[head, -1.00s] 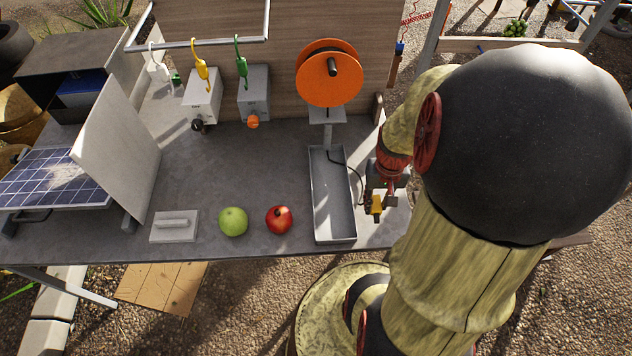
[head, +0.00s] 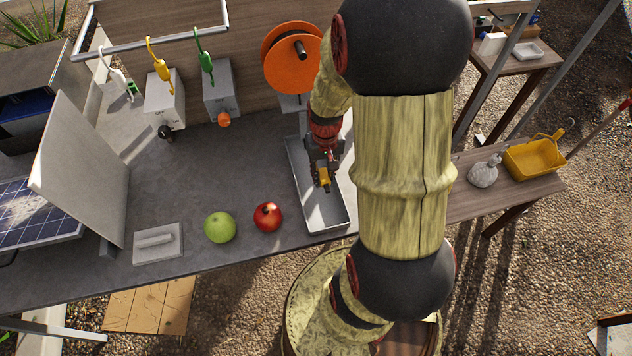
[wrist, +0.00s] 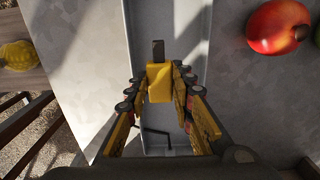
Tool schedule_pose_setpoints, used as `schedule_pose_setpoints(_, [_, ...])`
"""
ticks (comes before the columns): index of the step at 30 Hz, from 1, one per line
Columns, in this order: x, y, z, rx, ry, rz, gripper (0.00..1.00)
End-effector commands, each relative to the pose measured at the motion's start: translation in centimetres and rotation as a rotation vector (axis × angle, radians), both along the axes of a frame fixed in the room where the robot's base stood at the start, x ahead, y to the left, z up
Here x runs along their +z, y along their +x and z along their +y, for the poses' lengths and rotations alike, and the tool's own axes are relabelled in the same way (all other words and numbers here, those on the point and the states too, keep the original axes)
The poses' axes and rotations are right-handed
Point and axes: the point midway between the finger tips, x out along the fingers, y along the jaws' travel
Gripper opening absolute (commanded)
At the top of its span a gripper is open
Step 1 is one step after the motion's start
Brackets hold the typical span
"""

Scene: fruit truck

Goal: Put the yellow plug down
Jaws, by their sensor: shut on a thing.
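The yellow plug (wrist: 159,84) is between the fingers of my gripper (wrist: 160,95), which is shut on it, as the wrist view shows. A dark prong end sticks out from the plug. In the head view the plug (head: 325,180) hangs from my gripper (head: 323,172) over the long grey tray (head: 338,225). The tray (wrist: 152,20) lies behind the plug in the wrist view. I cannot tell how far above the tray floor the plug is. My arm hides the tray's right side in the head view.
A red fruit (head: 267,216) and a green apple (head: 220,227) lie left of the tray. An orange reel (head: 293,58) stands at its far end. Grey boxes (head: 165,100) stand at the back. A yellow basket (head: 535,158) sits on the side table.

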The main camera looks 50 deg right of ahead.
Motion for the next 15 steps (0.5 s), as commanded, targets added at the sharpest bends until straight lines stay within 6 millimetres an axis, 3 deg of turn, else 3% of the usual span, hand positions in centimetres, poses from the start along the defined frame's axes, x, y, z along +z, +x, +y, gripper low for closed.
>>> schedule_pose_setpoints(3, [-1.9,1.5,0.0,0.002,0.0,0.0,0.0])
schedule_pose_setpoints(11, [-3.2,2.7,-0.1,0.001,-0.001,-0.002,0.0])
schedule_pose_setpoints(15, [-4.9,3.2,-0.1,0.001,0.0,0.0,0.0])
